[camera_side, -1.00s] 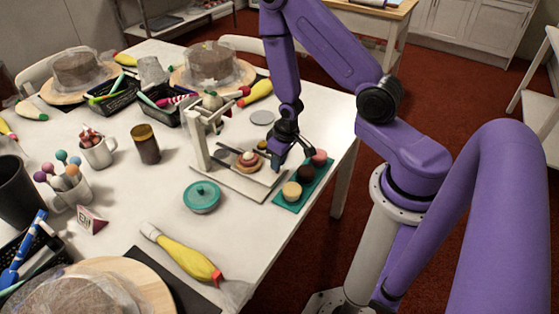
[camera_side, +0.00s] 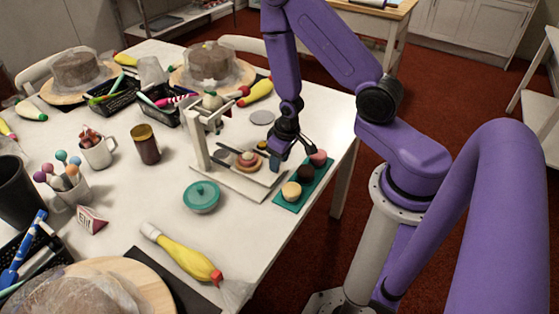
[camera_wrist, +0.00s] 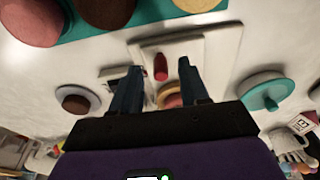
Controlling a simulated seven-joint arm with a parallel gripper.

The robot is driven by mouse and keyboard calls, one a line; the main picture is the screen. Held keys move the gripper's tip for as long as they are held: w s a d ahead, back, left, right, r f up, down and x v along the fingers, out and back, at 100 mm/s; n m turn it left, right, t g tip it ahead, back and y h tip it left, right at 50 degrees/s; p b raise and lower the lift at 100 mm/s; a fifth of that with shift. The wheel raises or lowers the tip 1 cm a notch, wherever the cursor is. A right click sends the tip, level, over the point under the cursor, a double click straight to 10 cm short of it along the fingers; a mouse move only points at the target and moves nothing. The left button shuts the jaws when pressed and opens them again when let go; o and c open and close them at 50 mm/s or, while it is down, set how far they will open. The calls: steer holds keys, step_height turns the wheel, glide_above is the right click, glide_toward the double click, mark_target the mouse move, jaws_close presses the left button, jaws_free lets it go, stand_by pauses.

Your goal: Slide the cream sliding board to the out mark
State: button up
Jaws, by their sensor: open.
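The cream sliding board (camera_wrist: 193,50) shows in the wrist view as a pale flat plate with an upright red knob (camera_wrist: 160,67) on it. In the side view it lies low in a white frame stand (camera_side: 198,150), carrying a round pink-topped pastry (camera_side: 248,159). My gripper (camera_side: 284,150) is at the board's right end, low over it, fingers pointing down. In the wrist view my open gripper (camera_wrist: 160,68) has one finger on each side of the red knob, with gaps visible. I cannot make out the out mark; the fingers hide part of the board.
A teal tray (camera_side: 311,188) with several small round cakes lies close to the right of the stand. A yellow piping bag (camera_side: 185,254) lies near the table's front edge.

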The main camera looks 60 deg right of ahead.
step_height(320, 180, up, 6)
steer(key=shift+r, duration=0.2)
stand_by(0.4)
